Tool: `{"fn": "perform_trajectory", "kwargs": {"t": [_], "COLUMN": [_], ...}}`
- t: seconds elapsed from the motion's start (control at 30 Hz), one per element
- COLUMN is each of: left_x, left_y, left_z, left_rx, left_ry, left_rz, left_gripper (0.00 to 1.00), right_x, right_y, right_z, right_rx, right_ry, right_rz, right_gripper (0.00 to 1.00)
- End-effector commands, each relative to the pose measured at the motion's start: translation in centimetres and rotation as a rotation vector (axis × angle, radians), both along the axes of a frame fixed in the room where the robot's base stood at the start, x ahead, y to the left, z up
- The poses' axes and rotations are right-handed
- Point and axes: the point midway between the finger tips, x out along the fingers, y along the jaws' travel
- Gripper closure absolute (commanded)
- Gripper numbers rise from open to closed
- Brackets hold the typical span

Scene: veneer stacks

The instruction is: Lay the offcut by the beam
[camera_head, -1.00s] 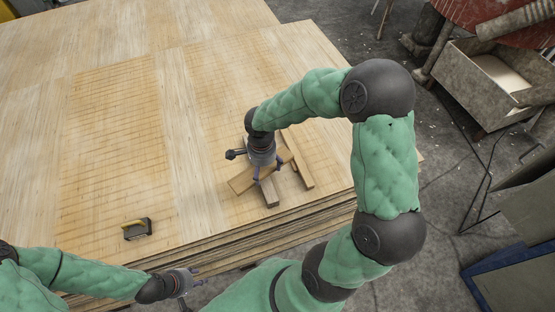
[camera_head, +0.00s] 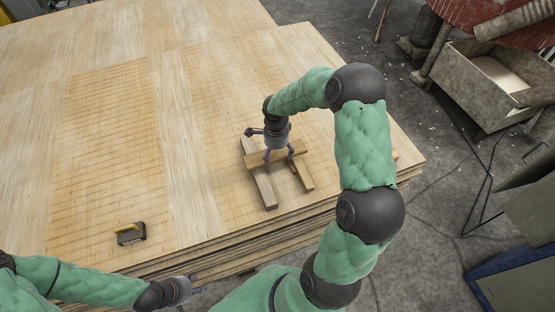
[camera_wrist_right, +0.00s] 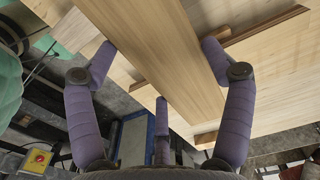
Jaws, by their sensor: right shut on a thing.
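The offcut, a short flat light-wood board (camera_head: 257,158), is crosswise above two narrower wood pieces. My right gripper (camera_head: 279,157) is shut on it from above. The right wrist view shows the board (camera_wrist_right: 165,50) running between the purple fingers (camera_wrist_right: 160,65). Beneath are a longer wood piece (camera_head: 264,188) on the left and another (camera_head: 303,178) on the right; I cannot tell which is the beam. Whether the board touches them is unclear. My left gripper (camera_head: 195,285) is empty, its fingers apart, near the front edge of the stack.
The pieces lie on a wide veneer stack (camera_head: 200,190) with layered front edges. A black and yellow tool (camera_head: 131,233) lies on its front left. The sheet's left and back are clear. A grey bin (camera_head: 490,80) stands on the floor at right.

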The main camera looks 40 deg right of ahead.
Motion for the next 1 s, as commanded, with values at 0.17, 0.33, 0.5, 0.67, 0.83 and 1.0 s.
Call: {"fn": "perform_trajectory", "kwargs": {"t": [0.17,0.33,0.5,0.67,0.83,1.0], "left_x": [0.0,0.0,0.0,0.0,0.0,0.0], "left_y": [0.0,0.0,0.0,0.0,0.0,0.0], "left_z": [-0.6,-0.9,-1.8,-2.0,-1.9,-2.4], "left_rx": [0.000,0.000,0.000,0.000,0.000,0.000], "left_ry": [0.000,0.000,0.000,0.000,0.000,0.000], "left_rz": [0.000,0.000,0.000,0.000,0.000,0.000], "left_gripper": [0.60,0.60,0.60,0.60,0.60,0.60], "right_x": [0.9,1.3,1.4,1.5,1.5,1.5], "right_y": [-1.0,-1.5,-1.7,-1.8,-1.8,-1.7], "right_z": [-1.5,-2.3,-4.7,-5.7,-5.5,-6.0], "right_rx": [-0.001,-0.001,0.001,-0.001,-0.001,-0.001], "right_ry": [-0.002,-0.002,0.001,-0.004,-0.004,-0.003], "right_rz": [0.000,0.000,0.000,0.001,0.001,0.001], "right_gripper": [0.54,0.54,0.54,0.54,0.54,0.54]}}
